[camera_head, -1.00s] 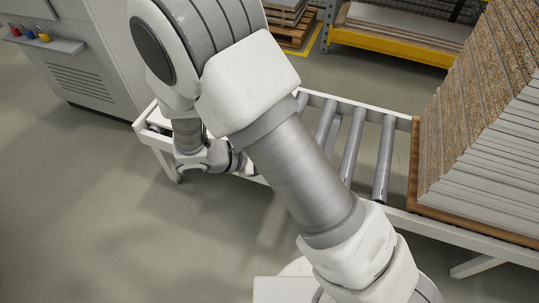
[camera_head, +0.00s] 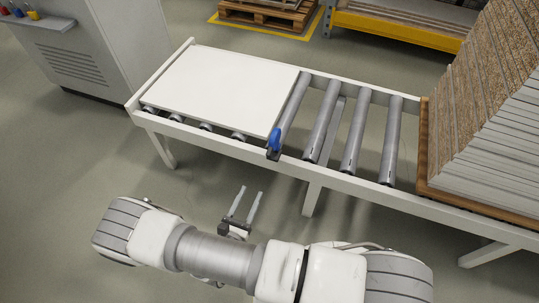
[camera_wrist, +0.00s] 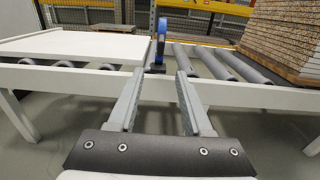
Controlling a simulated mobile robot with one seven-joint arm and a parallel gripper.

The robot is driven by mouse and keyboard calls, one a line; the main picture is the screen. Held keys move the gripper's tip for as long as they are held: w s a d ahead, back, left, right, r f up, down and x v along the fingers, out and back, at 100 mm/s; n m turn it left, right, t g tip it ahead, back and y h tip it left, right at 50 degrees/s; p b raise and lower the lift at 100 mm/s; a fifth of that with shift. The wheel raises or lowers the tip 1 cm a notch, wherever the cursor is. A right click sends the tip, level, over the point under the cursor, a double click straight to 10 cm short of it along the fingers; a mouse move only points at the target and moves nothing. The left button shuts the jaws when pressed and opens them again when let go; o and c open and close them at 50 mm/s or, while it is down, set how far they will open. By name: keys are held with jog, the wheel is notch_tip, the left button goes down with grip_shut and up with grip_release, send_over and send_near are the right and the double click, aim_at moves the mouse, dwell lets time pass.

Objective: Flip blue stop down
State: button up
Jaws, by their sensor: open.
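The blue stop (camera_head: 275,139) stands upright on a dark mount at the front rail of the roller conveyor, at the right front corner of a white panel (camera_head: 220,85). In the wrist view the blue stop (camera_wrist: 161,40) rises above the rail, ahead of and between my fingertips. My gripper (camera_head: 252,190) is open and empty, in front of the conveyor and apart from the stop. Its two fingers also show in the wrist view (camera_wrist: 161,85), pointing toward the rail.
The roller conveyor's white front rail (camera_head: 350,190) runs across the view. Bare rollers (camera_head: 352,135) lie right of the stop. A tall stack of boards (camera_head: 490,135) stands at the right. A grey cabinet (camera_head: 80,60) stands at the left. The floor before the conveyor is clear.

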aim_at(268, 157)
jog(key=b+x, duration=0.3)
jog(key=x, duration=1.3)
jog(key=shift+w+d, duration=0.15)
jog(key=shift+w, duration=0.25)
grip_shut()
dwell(0.5)
